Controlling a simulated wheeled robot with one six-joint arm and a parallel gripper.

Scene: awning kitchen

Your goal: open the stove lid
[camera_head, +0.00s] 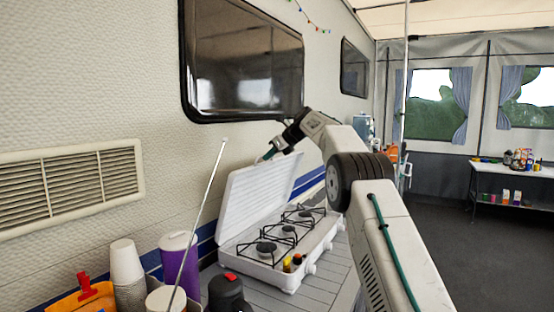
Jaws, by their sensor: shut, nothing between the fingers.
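The white camping stove (278,270) stands on the slatted counter along the caravan wall. Its ribbed white lid (252,200) is raised and stands steeply tilted on the wall side, with the burners uncovered. My gripper (267,155) is small in view, at the lid's upper edge near its top right corner. It is shut with nothing held. I cannot tell whether it touches the lid. The fingertips are partly hidden and too small to make out well.
Stacked cups (126,270), a purple container (180,262) and a dark bottle (228,293) stand at the near end. The caravan wall and window (245,60) rise behind. The floor at right is clear before a table (510,172).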

